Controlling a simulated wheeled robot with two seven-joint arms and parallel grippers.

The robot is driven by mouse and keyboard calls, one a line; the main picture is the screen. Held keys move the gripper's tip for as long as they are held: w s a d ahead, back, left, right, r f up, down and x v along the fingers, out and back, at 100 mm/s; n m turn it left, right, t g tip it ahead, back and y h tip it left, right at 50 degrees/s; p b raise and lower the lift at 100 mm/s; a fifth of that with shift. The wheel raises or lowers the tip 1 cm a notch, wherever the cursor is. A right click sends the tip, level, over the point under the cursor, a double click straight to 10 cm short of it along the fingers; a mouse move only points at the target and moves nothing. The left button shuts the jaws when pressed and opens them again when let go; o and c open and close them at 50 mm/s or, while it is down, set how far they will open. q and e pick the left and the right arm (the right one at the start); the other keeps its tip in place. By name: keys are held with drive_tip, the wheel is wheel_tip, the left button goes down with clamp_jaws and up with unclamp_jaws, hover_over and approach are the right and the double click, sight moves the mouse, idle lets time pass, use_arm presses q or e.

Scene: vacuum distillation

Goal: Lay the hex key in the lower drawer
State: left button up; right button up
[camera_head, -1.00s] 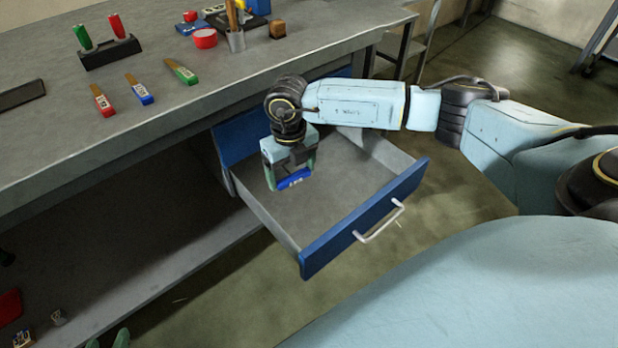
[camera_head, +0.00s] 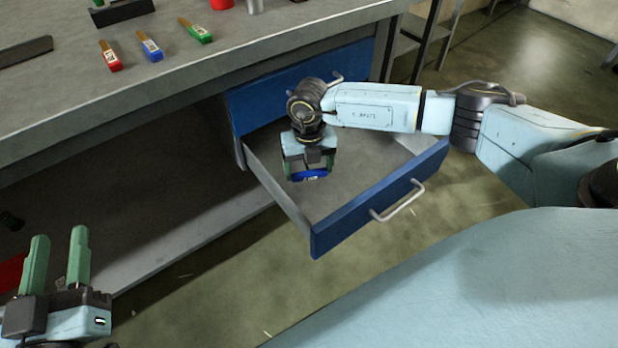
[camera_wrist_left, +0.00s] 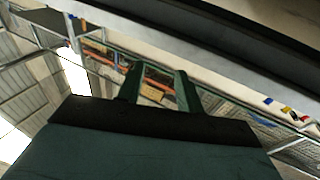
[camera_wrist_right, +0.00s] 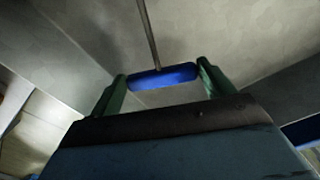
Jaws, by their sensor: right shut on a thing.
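The hex key has a blue handle (camera_head: 311,175) and a thin metal shaft. My right gripper (camera_head: 309,172) is shut on the handle, with a finger at each end. In the right wrist view the blue handle (camera_wrist_right: 163,76) lies across between the fingers and the shaft (camera_wrist_right: 148,32) points away from the gripper. The lower drawer (camera_head: 375,200) is pulled out, with a blue front and grey inside. The gripper and key are over its inside; whether the key touches the floor cannot be told. My left gripper (camera_head: 57,245) is open and empty at the lower left.
The closed upper drawer (camera_head: 290,85) sits above the open one, under the grey bench top (camera_head: 240,60). Red (camera_head: 111,58), blue (camera_head: 151,47) and green (camera_head: 195,31) brushes lie on the bench. A low shelf (camera_head: 180,225) runs below. The drawer inside looks bare.

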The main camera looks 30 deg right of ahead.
wheel_tip(320, 180, down, 3)
drive_tip(key=shift+f+b, duration=0.2)
drive_tip(key=shift+b, duration=0.65)
use_arm(q)
wheel_tip(320, 180, up, 6)
drive_tip(key=s+t+h, duration=0.1)
drive_tip(key=t, duration=0.3)
drive_tip(key=shift+s+d+h, duration=0.2)
drive_tip(key=shift+s+h, duration=0.1)
drive_tip(key=shift+s, duration=0.1)
use_arm(e)
drive_tip(key=shift+f, duration=0.2)
use_arm(q)
drive_tip(key=shift+f, duration=0.15)
use_arm(e)
drive_tip(key=shift+f, duration=0.15)
drive_tip(key=o, duration=0.9)
drive_tip(key=shift+o, duration=0.2)
